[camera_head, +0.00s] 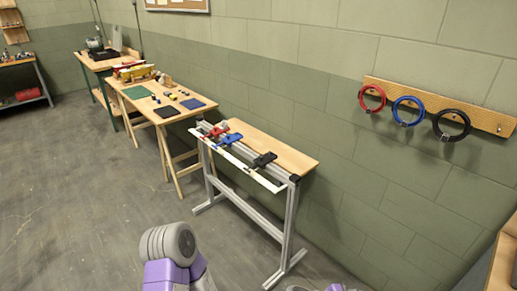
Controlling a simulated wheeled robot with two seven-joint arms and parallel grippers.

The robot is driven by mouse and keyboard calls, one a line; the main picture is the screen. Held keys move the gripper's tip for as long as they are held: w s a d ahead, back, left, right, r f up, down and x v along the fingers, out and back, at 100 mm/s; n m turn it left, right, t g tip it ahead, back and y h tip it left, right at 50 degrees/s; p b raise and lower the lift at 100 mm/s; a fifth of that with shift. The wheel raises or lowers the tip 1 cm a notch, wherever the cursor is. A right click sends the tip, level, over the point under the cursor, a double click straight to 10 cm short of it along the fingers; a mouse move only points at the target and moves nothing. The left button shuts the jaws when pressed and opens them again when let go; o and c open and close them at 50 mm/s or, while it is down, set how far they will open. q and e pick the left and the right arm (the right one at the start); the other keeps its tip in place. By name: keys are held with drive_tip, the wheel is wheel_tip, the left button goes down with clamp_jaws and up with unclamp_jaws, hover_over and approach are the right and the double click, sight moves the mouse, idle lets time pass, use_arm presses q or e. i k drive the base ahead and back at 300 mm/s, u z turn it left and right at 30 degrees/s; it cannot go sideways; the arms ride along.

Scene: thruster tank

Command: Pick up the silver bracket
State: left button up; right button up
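I cannot make out a silver bracket for certain. A stand with a silver metal frame (291,212) and a wooden top (272,149) stands right of centre against the wall. A pale rail (237,162) runs along its front edge. A red piece (217,131), a blue piece (230,139) and a black piece (264,159) sit along this stand. Small grey parts near its left end are too small to tell. Purple and grey links of my own show at the bottom edge. Neither of my grippers is in view.
A wooden table (170,91) with green and dark mats and several small items stands farther left. Another bench (97,61) is behind it. Red, blue and black rings (407,110) hang on a wall board at right. The grey floor (80,190) at left is clear.

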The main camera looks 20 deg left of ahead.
sight(225, 123)
drive_tip(key=u, duration=1.1)
drive_tip(key=i, duration=3.2)
drive_tip(key=u, duration=0.05)
